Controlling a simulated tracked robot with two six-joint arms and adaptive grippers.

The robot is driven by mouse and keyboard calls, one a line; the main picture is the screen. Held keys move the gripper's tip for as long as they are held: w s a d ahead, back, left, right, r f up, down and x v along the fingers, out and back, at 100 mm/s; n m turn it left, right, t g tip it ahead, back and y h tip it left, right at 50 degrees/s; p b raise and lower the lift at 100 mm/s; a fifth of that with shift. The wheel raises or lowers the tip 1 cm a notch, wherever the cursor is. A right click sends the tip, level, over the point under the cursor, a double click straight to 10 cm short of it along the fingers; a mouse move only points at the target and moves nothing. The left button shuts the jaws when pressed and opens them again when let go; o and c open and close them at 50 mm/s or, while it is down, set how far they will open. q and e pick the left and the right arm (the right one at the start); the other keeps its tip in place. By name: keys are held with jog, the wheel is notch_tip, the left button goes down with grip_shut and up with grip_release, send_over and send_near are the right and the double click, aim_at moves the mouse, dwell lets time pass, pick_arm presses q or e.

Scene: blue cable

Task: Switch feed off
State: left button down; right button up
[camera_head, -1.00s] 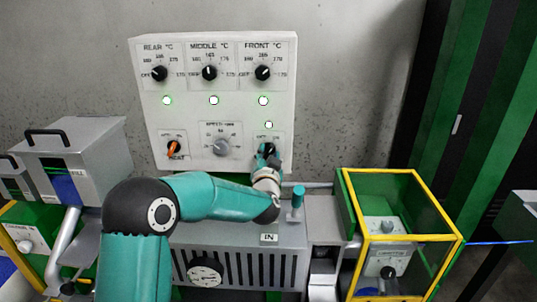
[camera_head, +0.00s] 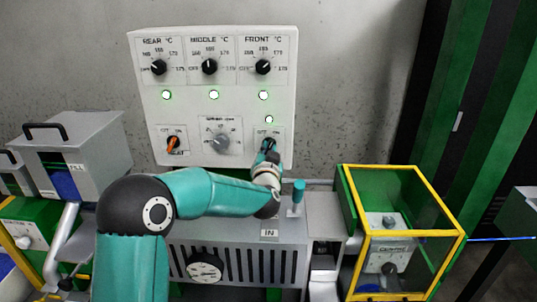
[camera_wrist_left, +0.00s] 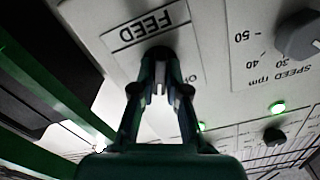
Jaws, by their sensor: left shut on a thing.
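The feed switch (camera_wrist_left: 160,56) is a dark knob under the FEED label (camera_wrist_left: 147,22) in the left wrist view, where the picture is upside down. My left gripper (camera_wrist_left: 160,88) is shut on this knob, and its fingers hide much of it. In the head view my left gripper (camera_head: 268,150) reaches the lower right of the white control panel (camera_head: 185,105) and covers most of the feed switch. The switch's exact setting is hard to read. My right gripper is not in view.
An orange HEAT switch (camera_head: 173,143) and a grey speed knob (camera_head: 221,141) are left of the gripper. Three black temperature knobs and several lit green lamps are above. A teal-topped lever (camera_head: 298,190) stands close below right. A yellow-framed guard box (camera_head: 403,233) is farther right.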

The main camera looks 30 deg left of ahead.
aim_at(270, 112)
pick_arm(q)
jog(key=n+b, duration=0.9)
jog(key=n, duration=0.1)
jog(key=shift+d+f+n, duration=0.1)
jog(key=shift+n, duration=0.3)
dwell(0.3)
jog(key=c, duration=1.2)
grip_release()
jog(key=shift+w, duration=0.1)
notch_tip(270, 112, up, 10)
